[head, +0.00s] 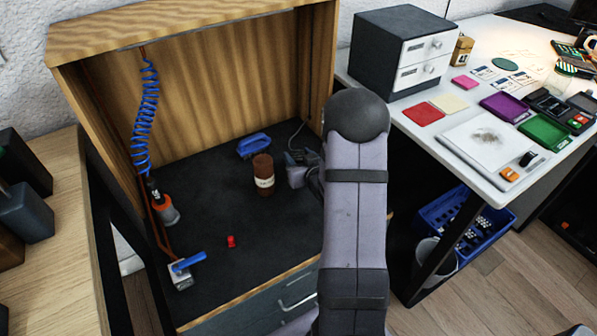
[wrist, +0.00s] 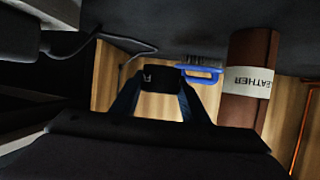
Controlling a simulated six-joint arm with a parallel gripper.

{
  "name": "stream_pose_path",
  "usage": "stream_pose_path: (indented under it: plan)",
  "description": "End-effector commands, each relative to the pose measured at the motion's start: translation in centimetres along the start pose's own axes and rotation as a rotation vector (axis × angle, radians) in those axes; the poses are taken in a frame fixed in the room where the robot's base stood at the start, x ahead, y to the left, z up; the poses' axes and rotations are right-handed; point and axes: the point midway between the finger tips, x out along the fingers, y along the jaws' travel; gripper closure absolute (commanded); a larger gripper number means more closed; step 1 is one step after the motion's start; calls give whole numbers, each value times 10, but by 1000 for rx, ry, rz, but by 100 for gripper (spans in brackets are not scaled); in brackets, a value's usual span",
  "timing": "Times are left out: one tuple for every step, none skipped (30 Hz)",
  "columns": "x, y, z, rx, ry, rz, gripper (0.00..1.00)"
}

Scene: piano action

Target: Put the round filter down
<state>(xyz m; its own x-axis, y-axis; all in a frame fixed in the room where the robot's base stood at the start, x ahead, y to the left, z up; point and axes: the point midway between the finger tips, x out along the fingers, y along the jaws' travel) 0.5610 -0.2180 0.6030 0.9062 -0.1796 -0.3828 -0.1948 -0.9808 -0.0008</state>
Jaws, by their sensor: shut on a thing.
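In the wrist view my gripper (wrist: 160,84) points at the wooden back panel, with its two dark-blue fingers closing in towards each other. A small black piece with a pale mark, which I take as the round filter (wrist: 160,75), is between the fingertips. Its edge faces the camera, so its round outline does not show. It appears held clear of the booth floor. In the head view my arm covers most of the gripper, near the right side of the booth, and the filter cannot be made out.
A brown leather roll (head: 263,174) stands upright close by, also in the wrist view (wrist: 251,75). A blue brush (head: 253,145) lies behind it. A cable (head: 298,130) runs at the right. The dark floor's middle is clear.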

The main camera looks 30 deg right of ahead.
Motion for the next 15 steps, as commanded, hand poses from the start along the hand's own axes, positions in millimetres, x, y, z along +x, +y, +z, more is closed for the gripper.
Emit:
stream_pose_path:
  plan:
    - [3,0,8,1,-2,0,81]
    - [4,0,11,1,-1,0,81]
    - [5,0,13,0,-1,0,81]
    - [6,0,14,0,0,0,81]
    - [6,0,14,0,1,0,81]
    - [6,0,15,-1,1,0,81]
    - [6,0,14,-1,2,0,81]
    - [6,0,14,-1,2,0,81]
    - [6,0,15,-1,1,0,81]
    - [7,0,16,-1,1,0,81]
    - [7,0,17,-1,0,0,81]
    - [8,0,20,0,-1,0,81]
    - [9,0,23,0,-2,0,81]
    - [10,0,26,0,-2,0,81]
    - [12,0,30,0,-2,0,81]
